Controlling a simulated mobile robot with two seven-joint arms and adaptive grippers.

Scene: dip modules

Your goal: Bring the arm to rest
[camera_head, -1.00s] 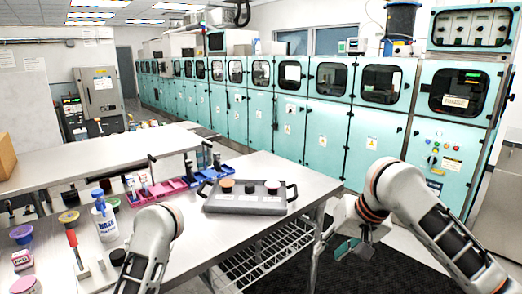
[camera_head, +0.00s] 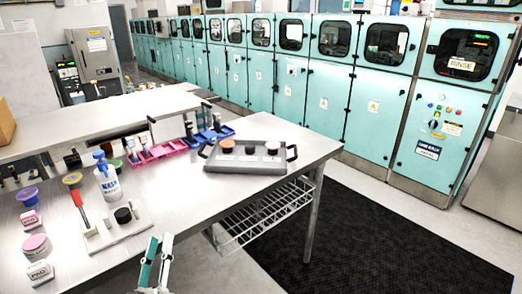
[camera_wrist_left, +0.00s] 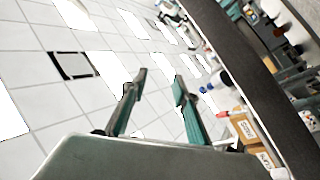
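My left gripper (camera_head: 161,238) shows at the bottom edge of the head view, in front of the table's near edge. Its two fingers point up and stand apart with nothing between them. In the left wrist view the same gripper (camera_wrist_left: 160,77) is open and empty against the tiled ceiling and its lights, with the picture tilted. My right arm and right gripper are not in view.
A dark mat (camera_head: 370,235) lies on clear floor at right, before teal cabinets (camera_head: 370,110).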

